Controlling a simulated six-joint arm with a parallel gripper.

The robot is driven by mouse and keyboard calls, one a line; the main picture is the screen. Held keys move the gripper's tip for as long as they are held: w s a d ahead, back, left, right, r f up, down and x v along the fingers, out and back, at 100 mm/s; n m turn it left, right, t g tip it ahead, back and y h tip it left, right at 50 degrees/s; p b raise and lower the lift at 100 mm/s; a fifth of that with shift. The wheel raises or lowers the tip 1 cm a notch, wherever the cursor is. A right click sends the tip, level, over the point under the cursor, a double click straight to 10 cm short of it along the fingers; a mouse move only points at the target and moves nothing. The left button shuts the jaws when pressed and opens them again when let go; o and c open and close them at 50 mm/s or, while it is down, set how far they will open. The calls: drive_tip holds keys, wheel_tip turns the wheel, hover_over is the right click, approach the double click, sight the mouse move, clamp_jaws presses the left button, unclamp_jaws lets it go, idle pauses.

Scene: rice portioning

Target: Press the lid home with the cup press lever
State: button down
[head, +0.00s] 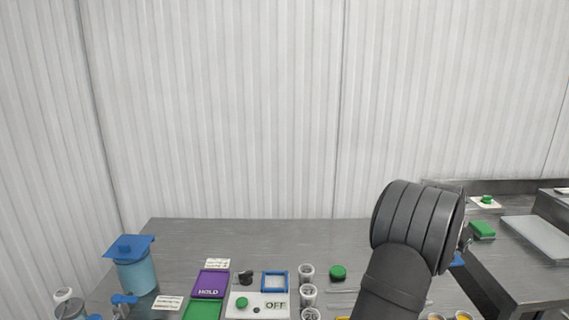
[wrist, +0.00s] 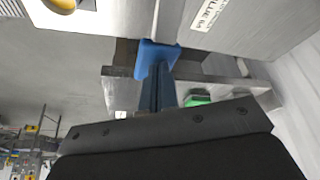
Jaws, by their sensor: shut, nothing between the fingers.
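In the wrist view my gripper (wrist: 160,88) points away from the camera, its narrow fingers closed together. A blue block (wrist: 157,57) shows at the finger ends; I cannot tell whether it is part of the fingers or a separate handle they touch. It lies close to the edge of a steel housing (wrist: 232,30). In the head view my dark wrist and forearm hide the gripper, with a small blue patch (head: 457,260) beside them. I cannot clearly identify the press lever, the cup or its lid.
A blue-lidded container (head: 134,270) stands at the left of the steel table (head: 300,240). Purple and green pads, a control box (head: 256,306) marked OFF and several small cups (head: 308,291) sit at the front. A green block (head: 482,229) lies right of my arm.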

drive_tip(key=shift+a+r, duration=0.2)
drive_tip(key=shift+r, duration=2.3)
drive_tip(key=c, duration=1.3)
unclamp_jaws()
drive_tip(key=shift+c, duration=0.2)
drive_tip(key=o, duration=0.3)
drive_tip(key=shift+a, duration=0.1)
drive_tip(key=o, duration=1)
drive_tip(key=a+n, duration=0.1)
drive_tip(key=a, duration=0.1)
drive_tip(key=s+a+r+n, duration=0.1)
drive_tip(key=a, duration=0.1)
drive_tip(key=s+a+r+n, duration=0.1)
drive_tip(key=shift+s+a+r+n+t, duration=0.1)
drive_tip(key=shift+a+n+t, duration=0.2)
drive_tip(key=shift+a+n, duration=0.1)
drive_tip(key=shift+o, duration=0.2)
drive_tip(key=s+a+r+n+t+y, duration=0.1)
drive_tip(key=s+a+n, duration=0.25)
drive_tip(key=a, duration=0.25)
drive_tip(key=s+a+n+y, duration=0.1)
drive_tip(key=s+a+n, duration=0.2)
drive_tip(key=a+n, duration=0.15)
drive_tip(key=a+x, duration=0.1)
drive_tip(key=x, duration=0.8)
drive_tip(key=shift+w+f, duration=0.15)
drive_tip(key=shift+f, duration=0.15)
drive_tip(key=shift+r, duration=0.1)
